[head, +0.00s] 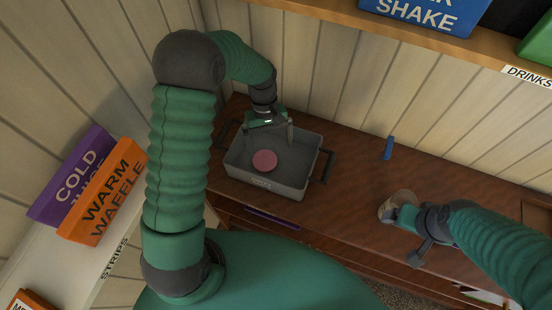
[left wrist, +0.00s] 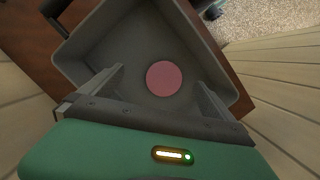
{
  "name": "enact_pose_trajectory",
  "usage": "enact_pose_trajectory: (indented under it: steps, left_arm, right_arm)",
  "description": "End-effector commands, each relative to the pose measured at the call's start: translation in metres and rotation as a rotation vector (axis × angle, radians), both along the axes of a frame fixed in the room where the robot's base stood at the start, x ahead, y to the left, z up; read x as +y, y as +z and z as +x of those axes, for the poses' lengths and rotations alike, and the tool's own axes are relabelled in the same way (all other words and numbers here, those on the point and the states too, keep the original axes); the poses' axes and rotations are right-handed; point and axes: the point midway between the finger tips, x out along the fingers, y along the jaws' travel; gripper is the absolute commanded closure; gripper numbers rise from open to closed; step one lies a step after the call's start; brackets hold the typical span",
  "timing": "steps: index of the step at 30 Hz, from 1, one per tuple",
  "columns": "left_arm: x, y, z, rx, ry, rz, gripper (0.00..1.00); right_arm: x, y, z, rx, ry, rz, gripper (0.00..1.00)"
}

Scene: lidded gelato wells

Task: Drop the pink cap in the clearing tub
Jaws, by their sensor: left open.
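The pink cap (head: 264,160) is a flat round disc lying on the floor of the grey clearing tub (head: 272,184). In the left wrist view the cap (left wrist: 164,78) rests inside the tub (left wrist: 88,42), apart from the tub's walls. My left gripper (head: 268,135) is above the back of the tub, pointing down, with its two fingers spread and nothing between them. In the left wrist view the cap shows between and beyond the open fingers. My right gripper (head: 397,212) is at a pale round thing (head: 398,200) on the counter; its fingers are hard to make out.
The tub stands on a brown wooden counter (head: 345,200) against a plank wall. A small blue object (head: 388,147) stands at the counter's back. A shelf (head: 400,32) with signs is above. Orange (head: 103,190) and purple (head: 72,178) signed boxes are at the left.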

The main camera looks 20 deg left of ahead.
Motion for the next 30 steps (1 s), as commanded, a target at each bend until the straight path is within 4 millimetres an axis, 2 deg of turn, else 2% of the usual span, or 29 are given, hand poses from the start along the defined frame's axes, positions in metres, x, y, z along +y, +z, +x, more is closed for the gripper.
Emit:
enact_pose_trajectory:
  steps: [5, 10, 15, 19, 30]
  left_arm:
    - [0.01, 0.034, 0.008, -0.009, 0.004, -0.001, 0.0]
    - [0.02, 0.076, 0.016, -0.008, 0.003, -0.003, 0.0]
    - [0.024, 0.103, 0.021, -0.003, 0.002, -0.003, 0.0]
    - [0.025, 0.11, 0.022, -0.002, 0.001, -0.004, 0.0]
    - [0.025, 0.109, 0.021, -0.003, 0.0, -0.005, 0.0]
  right_arm:
    - [0.0, -0.006, 0.0, 0.0, 0.0, 0.0, 0.16]
    - [0.0, -0.011, 0.0, 0.0, 0.0, 0.0, 0.16]
    - [0.0, -0.012, 0.0, 0.0, 0.0, 0.0, 0.16]
    - [0.0, -0.012, 0.0, 0.0, 0.0, 0.0, 0.16]
    - [0.0, -0.012, 0.0, 0.0, 0.0, 0.0, 0.16]
